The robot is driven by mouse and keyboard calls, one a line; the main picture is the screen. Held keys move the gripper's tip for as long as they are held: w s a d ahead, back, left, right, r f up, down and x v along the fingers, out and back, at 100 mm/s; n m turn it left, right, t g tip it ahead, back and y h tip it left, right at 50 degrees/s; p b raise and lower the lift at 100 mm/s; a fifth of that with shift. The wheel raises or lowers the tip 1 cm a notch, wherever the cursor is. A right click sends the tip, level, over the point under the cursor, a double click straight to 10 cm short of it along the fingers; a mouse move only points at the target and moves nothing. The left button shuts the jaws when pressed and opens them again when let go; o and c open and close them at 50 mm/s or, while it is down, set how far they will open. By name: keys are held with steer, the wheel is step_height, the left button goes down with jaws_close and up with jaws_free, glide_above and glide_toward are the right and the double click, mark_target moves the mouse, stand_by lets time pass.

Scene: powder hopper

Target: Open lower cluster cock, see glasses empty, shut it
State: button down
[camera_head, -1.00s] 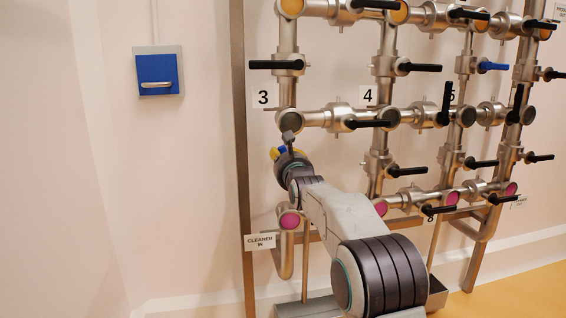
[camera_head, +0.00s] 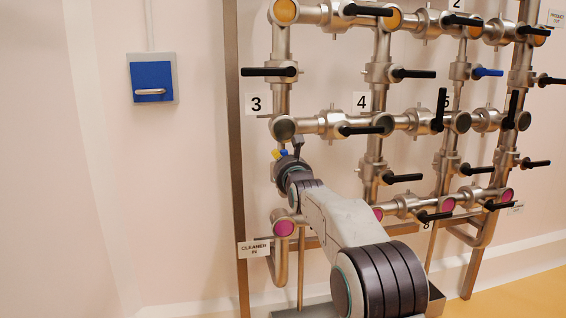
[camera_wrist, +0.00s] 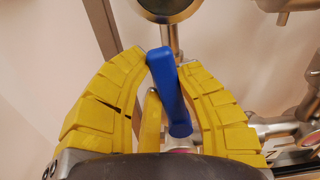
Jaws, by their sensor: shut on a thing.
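My gripper (camera_head: 279,154) is at the left pipe column, below the round fitting of the middle row. Its yellow fingers (camera_wrist: 150,105) are shut on a blue lever handle (camera_wrist: 170,92) in the wrist view. Blue also shows between the fingers in the head view. The valve body behind the handle is mostly hidden by my arm. The round glasses of the lowest row show pink: the left one (camera_head: 283,228), the middle ones (camera_head: 377,213) and the right one (camera_head: 507,194).
Black levers (camera_head: 268,72) stick out from the pipework around my gripper. Another blue lever (camera_head: 488,72) is at the upper right. A blue wall box (camera_head: 152,78) hangs on the left wall. A "CLEANER IN" sign (camera_head: 254,249) is at the lower left.

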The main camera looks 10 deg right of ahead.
steer(key=shift+a+r, duration=0.1)
steer(key=shift+r, duration=0.3)
steer(key=c, duration=1.3)
jaws_free()
steer(key=o, duration=0.5)
steer(key=shift+w+f, duration=0.1)
steer(key=shift+f, duration=0.2)
steer(key=shift+c, duration=0.2)
steer(key=s, duration=1.2)
steer(key=shift+r, duration=0.1)
